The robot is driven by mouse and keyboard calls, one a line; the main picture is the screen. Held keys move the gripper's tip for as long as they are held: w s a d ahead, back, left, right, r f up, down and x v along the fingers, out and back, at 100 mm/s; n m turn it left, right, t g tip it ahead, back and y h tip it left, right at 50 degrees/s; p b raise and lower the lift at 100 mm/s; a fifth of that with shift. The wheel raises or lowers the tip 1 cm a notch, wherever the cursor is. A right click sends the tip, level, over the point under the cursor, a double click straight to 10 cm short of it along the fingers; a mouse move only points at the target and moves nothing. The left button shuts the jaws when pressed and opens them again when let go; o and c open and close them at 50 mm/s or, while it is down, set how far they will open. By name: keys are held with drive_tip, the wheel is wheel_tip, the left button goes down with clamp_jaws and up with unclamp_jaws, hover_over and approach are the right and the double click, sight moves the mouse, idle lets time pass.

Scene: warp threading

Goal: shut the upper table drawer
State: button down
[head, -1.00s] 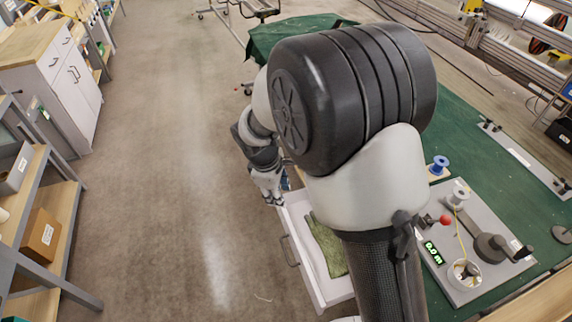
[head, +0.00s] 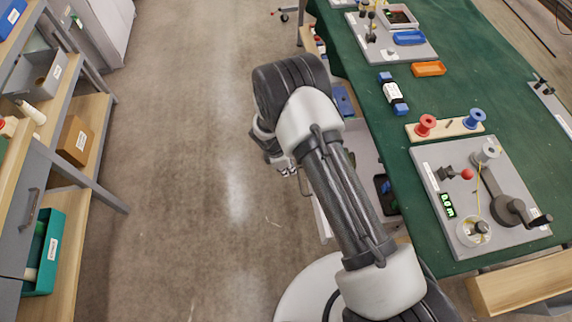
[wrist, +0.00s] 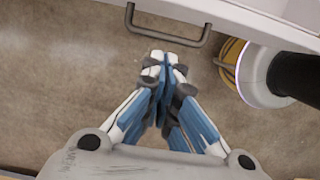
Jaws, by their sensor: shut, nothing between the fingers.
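The white drawer (head: 322,218) sticks out from the left side of the green-topped table (head: 415,165), pulled open. My arm hides much of it in the head view. Its grey bar handle (wrist: 170,37) crosses the top of the wrist view, on the pale drawer front (wrist: 235,15). My gripper (wrist: 163,62) is shut and empty, its fingertips close to the handle in the picture; I cannot tell whether they touch. In the head view my gripper (head: 287,172) is on the aisle side, just left of the drawer front.
The aisle floor (head: 200,180) is clear to the left. A shelf rack with a teal bin (head: 42,252) and a cardboard box (head: 75,140) stands at far left. A winding board (head: 480,195) and spools lie on the table.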

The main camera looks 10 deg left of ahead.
drive_tip(key=shift+w+d+f+b, duration=0.2)
drive_tip(key=shift+d+f, duration=0.25)
drive_tip(key=shift+d, duration=0.3)
drive_tip(key=shift+w+d+f+b, duration=0.15)
drive_tip(key=shift+w+d+f, duration=0.1)
drive_tip(key=shift+d+f, duration=0.4)
drive_tip(key=shift+w+d+f+b, duration=0.2)
drive_tip(key=shift+d+f, duration=0.1)
drive_tip(key=shift+d, duration=0.6)
drive_tip(key=w+d, duration=0.3)
drive_tip(key=d, duration=0.8)
drive_tip(key=w+d, duration=0.3)
drive_tip(key=d, duration=0.8)
drive_tip(key=shift+w+d, duration=0.25)
drive_tip(key=shift+d, duration=0.15)
